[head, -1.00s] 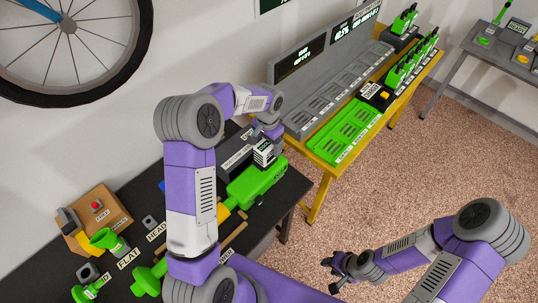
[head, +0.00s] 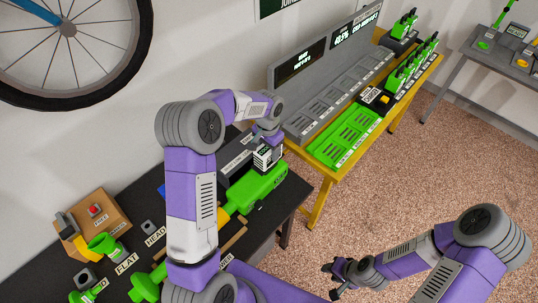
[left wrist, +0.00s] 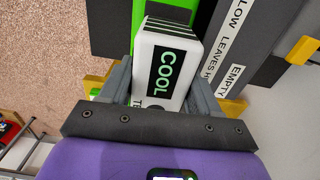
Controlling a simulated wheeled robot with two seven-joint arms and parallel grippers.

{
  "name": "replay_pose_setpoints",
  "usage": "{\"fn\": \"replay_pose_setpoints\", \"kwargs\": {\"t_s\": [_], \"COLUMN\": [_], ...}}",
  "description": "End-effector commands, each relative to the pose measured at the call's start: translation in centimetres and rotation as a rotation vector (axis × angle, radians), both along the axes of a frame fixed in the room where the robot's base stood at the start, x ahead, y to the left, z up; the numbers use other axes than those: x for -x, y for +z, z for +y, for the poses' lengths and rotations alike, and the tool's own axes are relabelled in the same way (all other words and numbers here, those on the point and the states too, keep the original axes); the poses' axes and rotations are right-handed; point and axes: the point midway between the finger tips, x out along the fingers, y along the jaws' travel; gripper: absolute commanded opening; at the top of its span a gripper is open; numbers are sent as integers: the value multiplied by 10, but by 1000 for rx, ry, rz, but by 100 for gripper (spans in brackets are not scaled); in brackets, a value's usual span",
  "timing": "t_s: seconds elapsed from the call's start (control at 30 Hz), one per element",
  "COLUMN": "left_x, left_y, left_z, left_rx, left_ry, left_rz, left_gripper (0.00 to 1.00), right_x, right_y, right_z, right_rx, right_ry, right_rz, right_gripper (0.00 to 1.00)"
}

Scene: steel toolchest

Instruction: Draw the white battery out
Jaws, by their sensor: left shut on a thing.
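The white battery (head: 266,158) has black stripes, and a dark label reading COOL shows in the left wrist view (left wrist: 190,75). My left gripper (head: 267,139) is shut on it from above, with a grey finger on each side in the left wrist view (left wrist: 165,92). The battery is upright at the rear end of a green tool (head: 258,190) lying on the dark bench. I cannot tell whether its lower end is still inside the tool. My right gripper (head: 336,279) is open and empty over the floor at the lower right.
A dark box with a white label (head: 236,160) stands close behind the tool. A yellow-framed table (head: 318,205) with a grey slotted rack (head: 345,95) and a green slotted tray (head: 345,135) stands at the right. A wooden box (head: 97,222) sits at the bench's left.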

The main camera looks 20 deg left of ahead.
Motion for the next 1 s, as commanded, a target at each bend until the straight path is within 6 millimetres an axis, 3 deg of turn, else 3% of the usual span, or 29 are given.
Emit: {"fn": "replay_pose_setpoints", "kwargs": {"t_s": [1.0], "left_x": [-1], "left_y": [14], "left_z": [0], "left_rx": [0], "left_ry": [0], "left_rz": [-2], "left_gripper": [7], "right_x": [0], "right_y": [9], "right_z": [0], "right_rx": [0], "right_ry": [0], "right_rz": [0], "right_gripper": [38]}}
